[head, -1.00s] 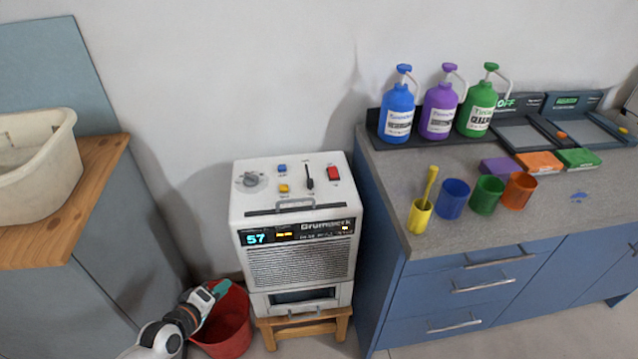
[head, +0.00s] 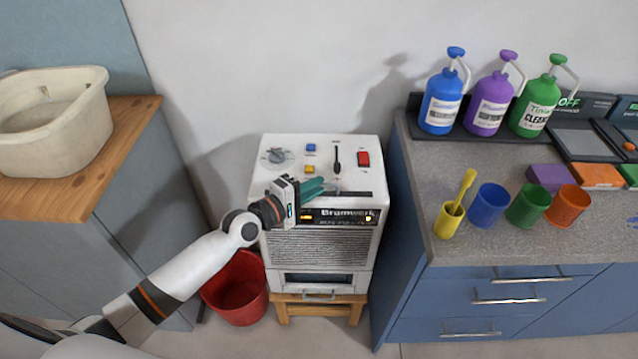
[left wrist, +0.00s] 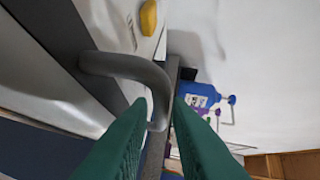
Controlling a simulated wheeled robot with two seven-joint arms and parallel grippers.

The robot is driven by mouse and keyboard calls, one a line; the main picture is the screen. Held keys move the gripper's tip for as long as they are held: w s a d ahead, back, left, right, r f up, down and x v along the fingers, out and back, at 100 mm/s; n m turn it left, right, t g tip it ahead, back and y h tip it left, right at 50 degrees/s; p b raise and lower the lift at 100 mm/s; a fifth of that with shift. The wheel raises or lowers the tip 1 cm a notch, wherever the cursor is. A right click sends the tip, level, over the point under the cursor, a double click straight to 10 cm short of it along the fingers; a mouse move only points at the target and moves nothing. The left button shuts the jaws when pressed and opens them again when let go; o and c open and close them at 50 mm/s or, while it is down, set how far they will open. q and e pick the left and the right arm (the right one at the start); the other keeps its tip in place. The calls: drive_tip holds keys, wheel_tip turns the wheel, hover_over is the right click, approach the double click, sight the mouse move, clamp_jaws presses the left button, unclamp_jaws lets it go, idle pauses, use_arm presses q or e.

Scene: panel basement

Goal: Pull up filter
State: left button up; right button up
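The filter's grey handle (left wrist: 120,65) arches up from a dark strip in the left wrist view. In the head view the dark filter slot (head: 352,195) runs along the top front edge of the white machine (head: 320,245). My left gripper (head: 322,187) is at this slot, its green fingers pointing right and covering part of the handle. In the left wrist view its fingers (left wrist: 161,103) are apart, with one end of the handle showing between the tips. I cannot tell whether they touch it. My right gripper is in neither view.
The machine stands on a wooden stool (head: 320,304), with a red bucket (head: 238,290) at its left. A blue cabinet (head: 480,300) is close on the right. A wooden counter with a beige basin (head: 55,125) is on the left. Knobs and switches sit behind the slot.

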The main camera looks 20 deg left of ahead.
use_arm(q)
drive_tip(key=shift+x, duration=0.95)
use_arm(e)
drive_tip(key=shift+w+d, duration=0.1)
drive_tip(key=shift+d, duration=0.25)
use_arm(q)
drive_tip(key=shift+c, duration=0.2)
clamp_jaws()
drive_tip(key=shift+r, duration=0.1)
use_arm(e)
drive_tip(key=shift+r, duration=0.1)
